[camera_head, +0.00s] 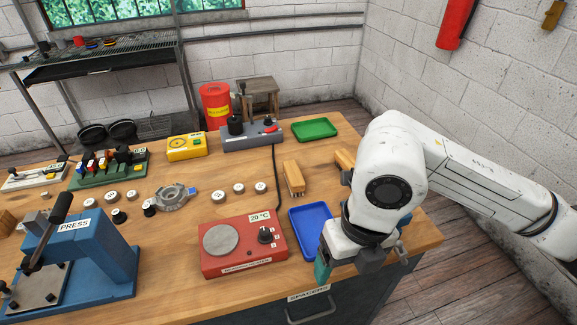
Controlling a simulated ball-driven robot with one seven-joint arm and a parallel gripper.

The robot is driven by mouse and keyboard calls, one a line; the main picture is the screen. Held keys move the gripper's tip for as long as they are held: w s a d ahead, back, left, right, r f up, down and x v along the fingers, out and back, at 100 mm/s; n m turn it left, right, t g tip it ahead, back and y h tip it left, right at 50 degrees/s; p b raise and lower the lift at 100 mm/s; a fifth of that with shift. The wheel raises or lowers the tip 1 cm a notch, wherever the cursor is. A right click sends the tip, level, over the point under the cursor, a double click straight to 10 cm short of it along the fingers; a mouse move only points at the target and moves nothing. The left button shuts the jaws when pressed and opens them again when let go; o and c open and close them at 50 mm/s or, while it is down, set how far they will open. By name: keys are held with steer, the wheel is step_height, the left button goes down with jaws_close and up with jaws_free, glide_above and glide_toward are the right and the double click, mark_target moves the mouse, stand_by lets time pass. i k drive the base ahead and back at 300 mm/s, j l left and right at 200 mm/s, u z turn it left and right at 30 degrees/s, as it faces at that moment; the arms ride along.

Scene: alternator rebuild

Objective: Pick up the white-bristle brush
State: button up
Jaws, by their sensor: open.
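A brush with a wooden back (293,177) lies on the bench, left of my arm; its bristles look pale along the lower edge. A second wooden-backed piece (345,159) lies further right, partly hidden behind my arm, and its bristles cannot be made out. I cannot tell for certain which one has the white bristles. My gripper (348,266) is open above the bench's front right edge, nearer the camera than both and apart from them. Its fingers are partly hidden by its own body.
A blue tray (309,229) lies just left of my gripper, and a red hot plate (243,246) is further left. A green tray (314,129) and a grey box (250,137) stand behind. A black cable (276,180) runs left of the brush. A blue press (92,262) stands front left.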

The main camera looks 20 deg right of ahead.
mark_target(295, 179)
steer(key=i, duration=1.15)
